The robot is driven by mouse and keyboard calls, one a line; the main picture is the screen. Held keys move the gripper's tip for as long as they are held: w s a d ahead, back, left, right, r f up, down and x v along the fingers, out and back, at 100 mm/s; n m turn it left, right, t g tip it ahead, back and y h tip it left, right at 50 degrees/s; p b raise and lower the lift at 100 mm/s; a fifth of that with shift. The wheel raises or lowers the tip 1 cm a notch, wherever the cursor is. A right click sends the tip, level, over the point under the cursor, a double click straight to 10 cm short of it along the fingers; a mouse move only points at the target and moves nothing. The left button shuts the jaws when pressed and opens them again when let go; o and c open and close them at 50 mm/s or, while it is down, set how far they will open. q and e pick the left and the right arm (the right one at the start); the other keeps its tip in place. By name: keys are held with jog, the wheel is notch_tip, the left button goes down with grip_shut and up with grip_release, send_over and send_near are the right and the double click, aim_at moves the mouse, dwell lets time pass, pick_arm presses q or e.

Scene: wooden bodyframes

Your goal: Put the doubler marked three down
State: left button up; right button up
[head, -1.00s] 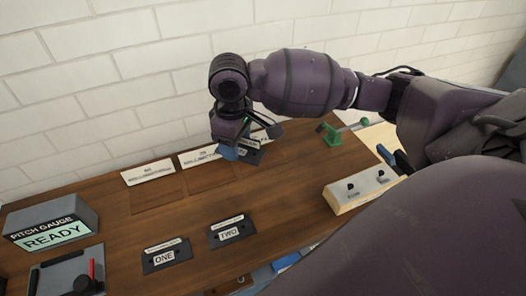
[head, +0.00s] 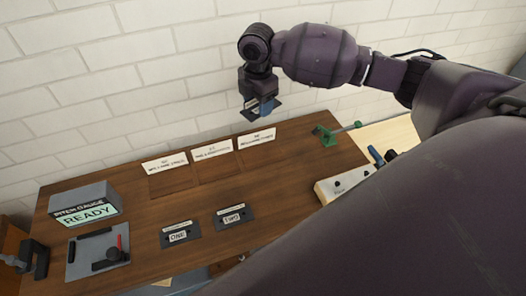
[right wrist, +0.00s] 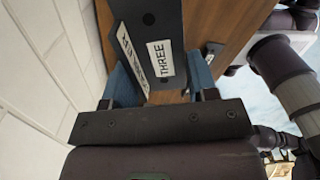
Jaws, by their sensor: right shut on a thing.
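My right gripper (head: 264,106) is shut on the doubler marked three, a dark plate (head: 249,113) with white labels. In the right wrist view the plate (right wrist: 185,20) sits between the blue fingers (right wrist: 163,82), its THREE label facing the camera. In the head view it is held in the air in front of the wall, above the table's back edge. Doublers ONE (head: 179,242) and TWO (head: 234,224) lie flat on the table's front part. Three darker patches lie before the white cards at the back: left (head: 170,184), middle (head: 213,173), right (head: 256,157). My left gripper is not seen.
White cards (head: 212,149) line the table's back edge. A pitch gauge (head: 85,206) reading READY and a grey plate fixture (head: 84,259) are at left. A green tool (head: 326,134) and a pale block (head: 341,185) are at right. The wooden top (head: 130,215) has clear room.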

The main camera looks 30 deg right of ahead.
jog(key=shift+d+f, duration=0.1)
send_over(260, 157)
notch_tip(260, 157, down, 15)
jog(key=shift+f+b, duration=0.1)
jog(key=shift+b, duration=0.3)
jog(key=shift+f, duration=2.25)
jog(key=shift+w, duration=0.1)
jog(key=shift+f, duration=0.1)
jog(key=o, duration=0.6)
jog(key=shift+f+b, duration=0.15)
jog(key=shift+b, duration=0.15)
jog(key=shift+o, duration=1)
